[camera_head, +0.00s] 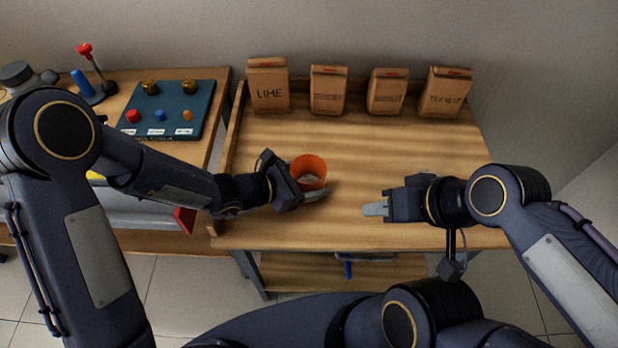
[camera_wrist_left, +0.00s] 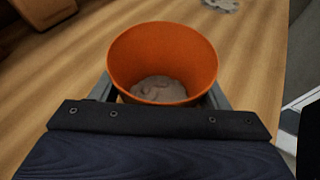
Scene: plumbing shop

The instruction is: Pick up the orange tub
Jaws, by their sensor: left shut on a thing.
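The orange tub (camera_head: 308,171) is at the middle of the wooden bench in the head view. In the left wrist view the tub (camera_wrist_left: 163,55) is upright, with a pale greyish material at its bottom. My left gripper (camera_head: 308,188) is shut on the tub, one finger on each side of it. I cannot tell whether the tub's base touches the bench. My right gripper (camera_head: 376,209) is over the bench to the right of the tub, apart from it. Its fingers look close together, but I cannot tell whether they are open or shut.
Several brown paper bags, one labelled LIME (camera_head: 269,92), stand along the back of the bench (camera_head: 400,150). A teal board (camera_head: 168,108) with coloured knobs lies on the left table. A red-knobbed lever (camera_head: 86,50) stands beyond it. The bench between the tub and bags is clear.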

